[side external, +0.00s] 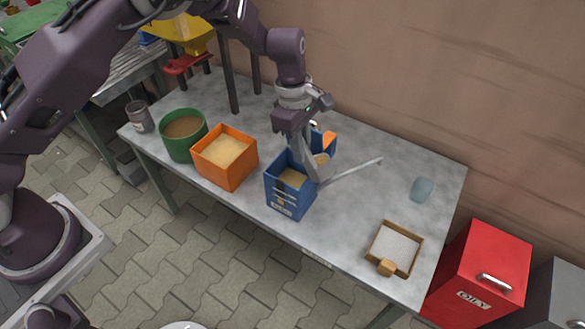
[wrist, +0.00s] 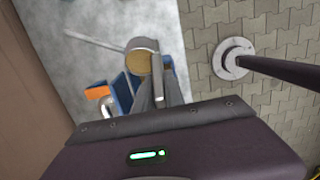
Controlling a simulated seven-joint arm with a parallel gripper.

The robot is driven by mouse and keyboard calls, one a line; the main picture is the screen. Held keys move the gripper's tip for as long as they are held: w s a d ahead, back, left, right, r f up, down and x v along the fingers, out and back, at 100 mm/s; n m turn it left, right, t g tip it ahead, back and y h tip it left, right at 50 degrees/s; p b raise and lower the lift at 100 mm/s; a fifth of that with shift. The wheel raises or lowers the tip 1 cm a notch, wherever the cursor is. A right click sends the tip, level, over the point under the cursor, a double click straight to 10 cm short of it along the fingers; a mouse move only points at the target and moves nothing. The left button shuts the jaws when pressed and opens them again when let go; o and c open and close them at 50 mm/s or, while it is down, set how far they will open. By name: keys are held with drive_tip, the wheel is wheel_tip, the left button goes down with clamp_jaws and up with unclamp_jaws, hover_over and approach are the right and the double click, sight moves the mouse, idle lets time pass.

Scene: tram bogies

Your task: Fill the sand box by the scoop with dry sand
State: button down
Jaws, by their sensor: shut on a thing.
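The blue sand box (side external: 283,200) stands near the front edge of the table, with tan sand showing inside. My gripper (side external: 313,172) is at the box's right side, fingers pointing down, and is shut on the scoop (side external: 322,160). The scoop also shows in the wrist view (wrist: 139,63), its round bowl holding tan sand. My fingers hide part of the scoop and box, so I cannot tell whether they touch. An orange bin (side external: 228,177) of pale sand stands left of the box. A green tub (side external: 178,149) of darker brown sand is further left.
A thin grey bar (side external: 352,171) reaches right from beside my gripper. A blue and orange item (side external: 328,141) is behind it. A wood-framed tray (side external: 408,268), a pale blue-green item (side external: 421,189) and a jar (side external: 140,117) are on the table. A red bin (side external: 485,262) stands right.

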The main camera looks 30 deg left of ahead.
drive_tip(key=shift+a, duration=0.35)
drive_tip(key=shift+a+h, duration=0.25)
drive_tip(key=shift+h, duration=0.15)
drive_tip(key=shift+a+p, duration=0.4)
drive_tip(key=shift+p, duration=0.1)
drive_tip(key=shift+a+f+h+p, duration=0.25)
drive_tip(key=shift+a+h+p, duration=0.2)
drive_tip(key=shift+a+h, duration=0.5)
drive_tip(key=shift+a+f+h+p, duration=0.2)
drive_tip(key=shift+f+h+p, duration=0.3)
drive_tip(key=shift+f+h, duration=0.5)
idle(0.5)
drive_tip(key=shift+a+f+h+p, duration=0.2)
drive_tip(key=shift+a+h+p, duration=0.3)
drive_tip(key=shift+h, duration=0.35)
idle(0.5)
drive_tip(key=shift+a+f+h+p, duration=0.15)
drive_tip(key=shift+f+h+p, duration=0.3)
drive_tip(key=shift+f, duration=0.1)
drive_tip(key=shift+a+f+h+p, duration=0.15)
drive_tip(key=shift+f+h+p, duration=0.15)
drive_tip(key=shift+f+h, duration=0.2)
idle(0.3)
drive_tip(key=shift+a+f+h+p, duration=0.25)
drive_tip(key=shift+a+h+p, duration=0.05)
drive_tip(key=shift+a+h, duration=0.25)
drive_tip(key=shift+a+f+h+p, duration=0.25)
drive_tip(key=shift+a+h, duration=0.15)
drive_tip(key=shift+a, duration=0.1)
idle(0.5)
